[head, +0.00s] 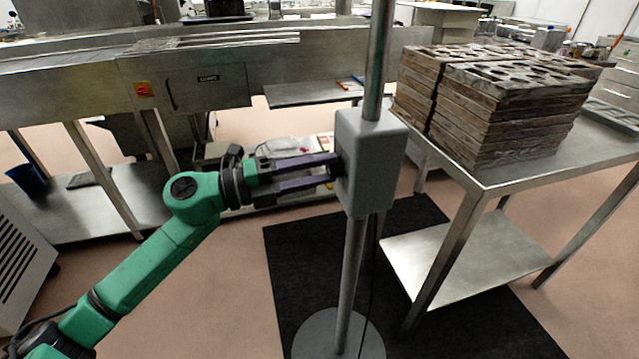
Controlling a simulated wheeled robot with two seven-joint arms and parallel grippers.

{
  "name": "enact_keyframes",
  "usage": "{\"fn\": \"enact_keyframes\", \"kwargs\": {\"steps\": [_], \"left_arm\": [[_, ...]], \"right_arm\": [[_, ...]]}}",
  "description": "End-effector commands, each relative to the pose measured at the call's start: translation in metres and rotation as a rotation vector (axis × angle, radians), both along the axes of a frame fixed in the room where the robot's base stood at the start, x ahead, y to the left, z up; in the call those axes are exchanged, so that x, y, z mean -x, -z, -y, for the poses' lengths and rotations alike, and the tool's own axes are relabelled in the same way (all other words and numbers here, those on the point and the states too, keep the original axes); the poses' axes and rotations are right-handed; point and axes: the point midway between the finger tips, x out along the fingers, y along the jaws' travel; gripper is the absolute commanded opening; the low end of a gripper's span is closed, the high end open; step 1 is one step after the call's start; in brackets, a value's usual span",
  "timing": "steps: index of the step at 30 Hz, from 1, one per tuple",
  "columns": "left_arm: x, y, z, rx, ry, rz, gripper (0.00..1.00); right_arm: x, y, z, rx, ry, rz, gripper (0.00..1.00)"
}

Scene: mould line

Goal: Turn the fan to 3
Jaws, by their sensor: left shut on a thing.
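The fan's grey control box (373,165) is mounted on a metal pole (379,60) that rises from a round grey base (338,338). The fan head is out of view above. My left gripper (334,168) reaches in from the left, level with the box. Its two dark fingers are shut on a small dark knob on the box's left face. The fingers mostly hide the knob, so its setting cannot be read. My right gripper is not in view.
A steel table (484,180) with stacked brown moulds (500,115) stands close to the right of the pole. A steel conveyor line (60,95) runs behind. A black mat (290,265) lies under the fan base.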

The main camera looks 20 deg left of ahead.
Motion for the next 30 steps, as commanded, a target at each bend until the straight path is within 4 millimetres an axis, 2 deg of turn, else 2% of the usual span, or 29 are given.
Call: {"fn": "enact_keyframes", "kwargs": {"steps": [1,11,12,15,21,30], "left_arm": [[0.000,0.007,0.000,-0.026,0.002,0.038,0.00],[0.000,0.007,0.000,-0.195,0.003,0.304,0.00],[0.000,0.007,0.000,-0.215,0.002,0.335,0.00],[0.000,0.007,0.000,-0.264,0.002,0.413,0.00],[-0.001,0.006,0.000,-0.350,0.002,0.548,0.00],[-0.001,0.004,0.000,-0.432,0.005,0.676,0.00]], "right_arm": [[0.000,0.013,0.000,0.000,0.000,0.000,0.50],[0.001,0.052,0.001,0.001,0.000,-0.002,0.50],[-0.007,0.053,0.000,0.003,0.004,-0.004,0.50],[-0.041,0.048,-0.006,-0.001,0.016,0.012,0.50],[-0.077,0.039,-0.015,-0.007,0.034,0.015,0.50],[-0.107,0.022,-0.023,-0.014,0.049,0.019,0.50]]}}
